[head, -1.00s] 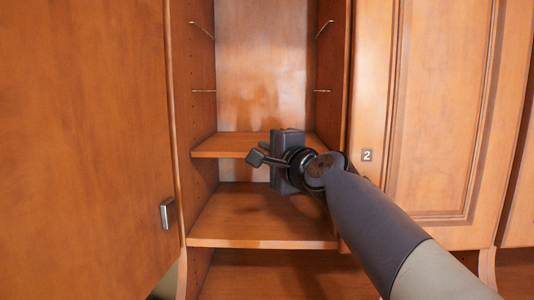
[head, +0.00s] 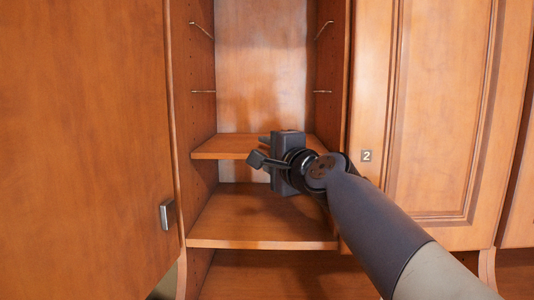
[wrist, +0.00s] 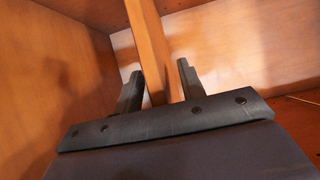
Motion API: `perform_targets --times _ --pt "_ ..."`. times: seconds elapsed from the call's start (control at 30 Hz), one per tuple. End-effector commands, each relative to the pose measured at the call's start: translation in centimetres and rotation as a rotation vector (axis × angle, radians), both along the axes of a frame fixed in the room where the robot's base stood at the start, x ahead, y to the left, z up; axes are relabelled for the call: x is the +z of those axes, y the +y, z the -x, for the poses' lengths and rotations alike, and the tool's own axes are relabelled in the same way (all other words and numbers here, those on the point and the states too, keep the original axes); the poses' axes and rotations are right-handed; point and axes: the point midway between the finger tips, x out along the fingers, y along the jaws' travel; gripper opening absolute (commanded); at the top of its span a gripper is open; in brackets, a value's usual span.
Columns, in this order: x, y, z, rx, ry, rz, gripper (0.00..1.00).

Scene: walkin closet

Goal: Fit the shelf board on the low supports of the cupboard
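The brown wooden shelf board (head: 228,147) lies level across the open cupboard, below the two visible pairs of wire supports. Any supports under it are hidden. My gripper (head: 265,146) is at the board's front edge, towards the right, and hides part of it. In the wrist view the board (wrist: 152,48) runs between the two fingers of my gripper (wrist: 159,84). The fingers stand apart with a gap at the board's sides, so the gripper is open around it.
Wire supports show at middle height (head: 203,91) and higher (head: 201,30) on the side walls. The cupboard's fixed bottom panel (head: 255,215) lies below the board. An open door (head: 85,150) stands at left, and a shut door marked 2 (head: 440,110) at right.

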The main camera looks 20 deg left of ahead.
Motion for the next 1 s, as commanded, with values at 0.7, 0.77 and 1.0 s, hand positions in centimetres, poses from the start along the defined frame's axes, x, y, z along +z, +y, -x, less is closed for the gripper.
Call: perform_targets --times 0.7,0.77,1.0 --pt "0.1 -7.3 7.0 -0.002 -0.004 -0.003 0.38" --pt "0.1 -7.5 7.2 -0.001 -0.003 -0.002 0.38" --pt "0.2 -7.6 7.3 -0.001 -0.003 -0.002 0.38"
